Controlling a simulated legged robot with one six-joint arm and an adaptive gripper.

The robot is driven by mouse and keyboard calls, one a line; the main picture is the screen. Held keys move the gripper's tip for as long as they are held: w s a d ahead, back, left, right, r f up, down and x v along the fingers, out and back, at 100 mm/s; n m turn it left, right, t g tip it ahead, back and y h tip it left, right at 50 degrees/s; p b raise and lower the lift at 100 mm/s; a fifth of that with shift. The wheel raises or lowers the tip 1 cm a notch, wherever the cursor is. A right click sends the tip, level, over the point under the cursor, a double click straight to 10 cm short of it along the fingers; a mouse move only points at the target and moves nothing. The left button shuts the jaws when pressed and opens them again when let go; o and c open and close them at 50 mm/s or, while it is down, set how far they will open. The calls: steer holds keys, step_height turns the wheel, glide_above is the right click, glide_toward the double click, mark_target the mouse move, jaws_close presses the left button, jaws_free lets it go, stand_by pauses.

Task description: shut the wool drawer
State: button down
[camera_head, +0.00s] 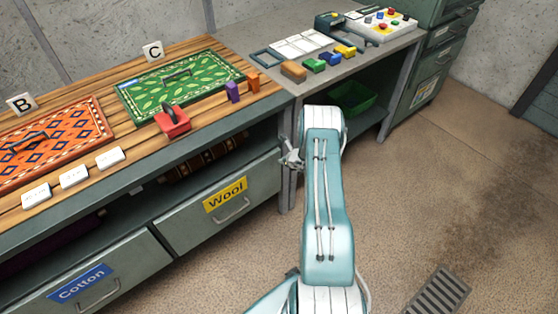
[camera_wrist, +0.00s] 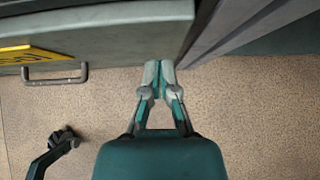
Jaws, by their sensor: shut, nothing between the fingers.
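The wool drawer (camera_head: 248,187) is a grey-green drawer with a yellow Wool label and a bar handle (camera_head: 232,212), under the wooden-topped bench. Its front looks about level with the cotton drawer beside it; I cannot tell if a small gap is left. In the wrist view the drawer front (camera_wrist: 120,35) fills the top left, with its handle (camera_wrist: 55,77) at left. My gripper (camera_wrist: 159,66) is shut and empty, its tips at the drawer front's right end; contact is unclear. In the head view my gripper (camera_head: 291,158) is beside the bench leg, partly hidden by my arm.
The cotton drawer (camera_head: 125,262) with a blue label is at the left. Rugs, a red-based tool (camera_head: 172,121) and small blocks lie on the bench top (camera_head: 70,192). A grey side table (camera_head: 375,48) stands to the right. Open floor (camera_head: 440,190) lies right of my arm.

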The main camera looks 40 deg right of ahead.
steer(key=v, duration=1)
steer(key=w+a+r+n+y, duration=0.35)
steer(key=a+r+n, duration=0.55)
steer(key=r, duration=0.6)
steer(key=s+a+r+n+g+y, duration=0.1)
steer(key=s+a+r+n+g, duration=0.15)
steer(key=a+r+n, duration=1)
steer(key=s+a+r+n+g+h, duration=0.1)
steer(key=s+a+r+n+g, duration=0.1)
steer(key=s+a+r+n, duration=0.8)
steer(key=s+a+r+n+h, duration=0.2)
steer(key=s, duration=0.6)
steer(key=s+a+r+n+t+h, duration=0.1)
steer(key=s+a+r+n, duration=0.1)
steer(key=s, duration=0.5)
steer(key=shift+s+a+r+h, duration=0.25)
steer(key=shift+s+a+h, duration=0.1)
steer(key=shift+s+a, duration=0.1)
